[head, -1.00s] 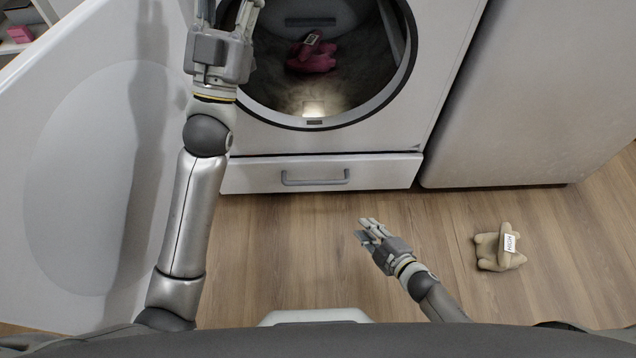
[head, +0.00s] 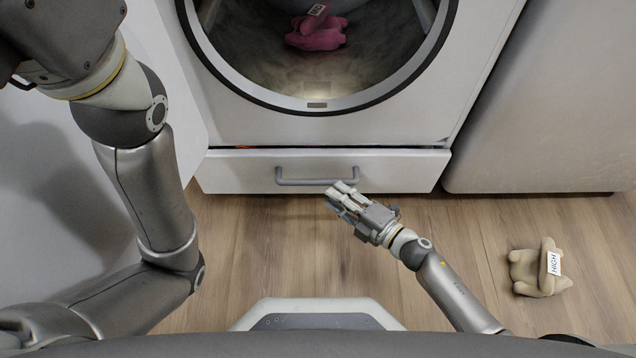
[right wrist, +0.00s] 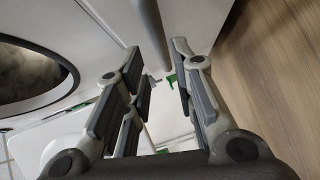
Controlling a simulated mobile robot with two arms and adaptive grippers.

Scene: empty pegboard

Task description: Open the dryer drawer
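The dryer drawer (head: 235,172) is a white panel low on the dryer, below the round drum opening. A thin dark line runs along its top edge. Its grey bar handle (head: 290,180) is at the middle of the panel. My right gripper (head: 338,197) is just in front of the handle's right end, with its fingers pointing toward it. In the right wrist view the fingers (right wrist: 160,90) are apart with nothing held, and the grey handle (right wrist: 149,25) shows beyond them. My left gripper is at the top left of the head view, its fingers cut off.
The dryer drum holds a pink plush toy (head: 317,36). A tan toy with a label (head: 535,270) lies on the wooden floor at right. A white appliance (head: 570,110) stands right of the dryer.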

